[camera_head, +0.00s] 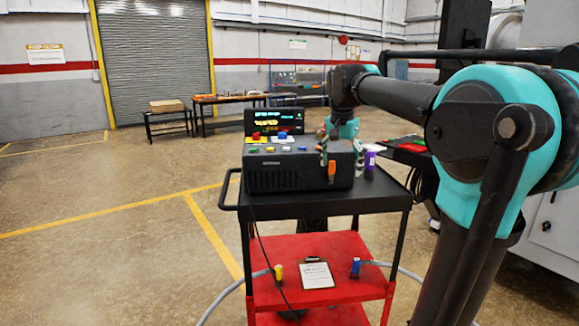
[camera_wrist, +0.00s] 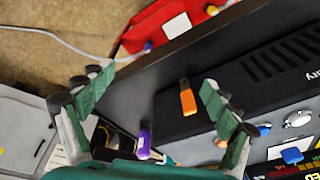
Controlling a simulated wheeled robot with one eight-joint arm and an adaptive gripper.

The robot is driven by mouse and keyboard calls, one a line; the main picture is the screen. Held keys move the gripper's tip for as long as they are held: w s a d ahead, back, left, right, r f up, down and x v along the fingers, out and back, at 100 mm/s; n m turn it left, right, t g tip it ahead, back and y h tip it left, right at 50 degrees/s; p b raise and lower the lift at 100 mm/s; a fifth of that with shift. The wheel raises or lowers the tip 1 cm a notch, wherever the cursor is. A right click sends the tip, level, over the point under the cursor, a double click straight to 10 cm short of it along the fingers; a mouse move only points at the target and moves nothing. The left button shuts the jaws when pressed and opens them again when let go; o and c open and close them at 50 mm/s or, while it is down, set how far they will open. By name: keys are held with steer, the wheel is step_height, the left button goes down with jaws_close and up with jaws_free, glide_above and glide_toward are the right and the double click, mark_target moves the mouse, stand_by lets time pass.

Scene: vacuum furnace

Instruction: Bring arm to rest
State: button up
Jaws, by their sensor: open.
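My gripper (camera_head: 341,163) is open and hangs over the right end of the dark control box (camera_head: 275,175) on the cart. An orange marker (camera_head: 332,172) shows just below and between its fingers, against the box. In the wrist view, my gripper (camera_wrist: 156,87) has its two green-padded fingers spread wide. The orange marker (camera_wrist: 188,98) lies between their lines, nearer the right finger, and neither finger touches it there. A purple marker (camera_wrist: 144,143) is nearer the left finger. My arm reaches in from the right and is bent.
The black cart top (camera_head: 290,203) carries the box, and the purple marker (camera_head: 370,163) stands to its right. A red lower shelf (camera_head: 340,284) holds a clipboard (camera_head: 316,275) and small bottles. A grey cabinet (camera_head: 553,220) stands at the right. The floor at left is clear.

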steer(key=s+d+f+n, duration=0.1)
steer(key=s+f+n, duration=0.1)
steer(key=s+f, duration=0.5)
steer(key=s+d+f+n+t, duration=0.1)
steer(key=s+f+n, duration=0.2)
steer(key=s+f, duration=0.5)
steer(key=s+d+f+n+t, duration=0.1)
steer(key=s+f, duration=0.7)
steer(key=f, duration=0.9)
steer(key=shift+d+f+n+y, duration=0.25)
steer(key=shift+n+y, duration=0.15)
steer(key=shift+n, duration=0.3)
